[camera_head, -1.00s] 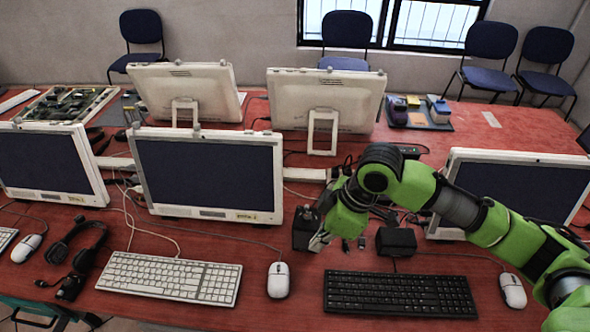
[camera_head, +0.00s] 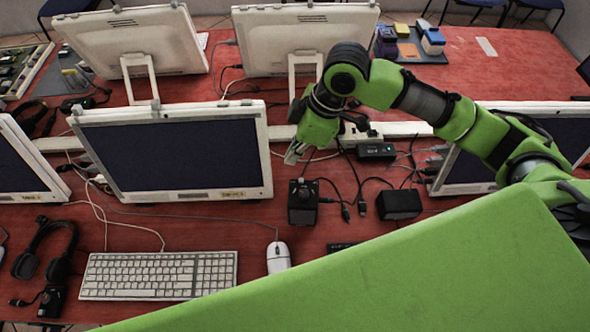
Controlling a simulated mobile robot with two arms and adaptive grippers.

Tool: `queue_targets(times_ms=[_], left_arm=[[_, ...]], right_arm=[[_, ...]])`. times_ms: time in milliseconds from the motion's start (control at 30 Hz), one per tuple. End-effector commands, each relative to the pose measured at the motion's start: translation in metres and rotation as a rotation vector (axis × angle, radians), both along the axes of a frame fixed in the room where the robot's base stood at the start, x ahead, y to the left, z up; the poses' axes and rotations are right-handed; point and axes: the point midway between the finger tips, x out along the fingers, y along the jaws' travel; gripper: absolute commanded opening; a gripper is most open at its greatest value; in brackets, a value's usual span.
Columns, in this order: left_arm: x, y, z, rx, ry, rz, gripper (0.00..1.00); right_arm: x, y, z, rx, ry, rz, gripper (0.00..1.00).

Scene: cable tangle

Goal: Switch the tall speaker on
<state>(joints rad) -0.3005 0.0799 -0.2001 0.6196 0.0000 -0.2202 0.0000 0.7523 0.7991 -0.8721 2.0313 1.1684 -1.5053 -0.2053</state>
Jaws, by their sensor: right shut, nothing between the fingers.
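The tall speaker seems to be the upright black box (camera_head: 303,203) in the middle of the table, in the head view. A small knob-like part shows on its top; I cannot tell a switch or light. A lower, wider black box (camera_head: 399,205) stands to its right. My right gripper (camera_head: 291,156) is shut and empty. Its fingertips point down and left, just above the tall speaker in the picture and apart from it. My left gripper is not in view.
Loose cables (camera_head: 358,185) and a black power box (camera_head: 376,152) lie right of the tall speaker. A monitor (camera_head: 170,152) stands left. A white mouse (camera_head: 278,257) and white keyboard (camera_head: 158,275) lie in front. A green part of my body covers the lower right.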

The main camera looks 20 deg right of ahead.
Motion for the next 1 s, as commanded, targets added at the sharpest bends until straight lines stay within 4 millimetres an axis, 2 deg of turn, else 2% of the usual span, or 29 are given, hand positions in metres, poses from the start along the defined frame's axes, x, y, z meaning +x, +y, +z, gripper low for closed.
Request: queue_targets(times_ms=[133, 233, 600, 733, 1000], left_arm=[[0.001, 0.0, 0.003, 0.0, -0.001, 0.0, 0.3], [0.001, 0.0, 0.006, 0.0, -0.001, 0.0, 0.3], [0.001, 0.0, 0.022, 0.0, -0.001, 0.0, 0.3], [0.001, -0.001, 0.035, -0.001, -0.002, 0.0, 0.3], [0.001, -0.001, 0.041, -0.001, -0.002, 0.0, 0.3]], right_arm=[[0.001, 0.003, -0.009, 0.001, 0.005, -0.002, 0.0], [0.002, 0.008, -0.023, 0.001, 0.005, 0.0, 0.0], [0.012, 0.032, -0.096, -0.001, 0.004, 0.0, 0.0], [0.003, 0.008, -0.091, -0.004, 0.001, -0.002, 0.0], [-0.003, -0.006, -0.094, -0.001, 0.0, 0.0, 0.0]])
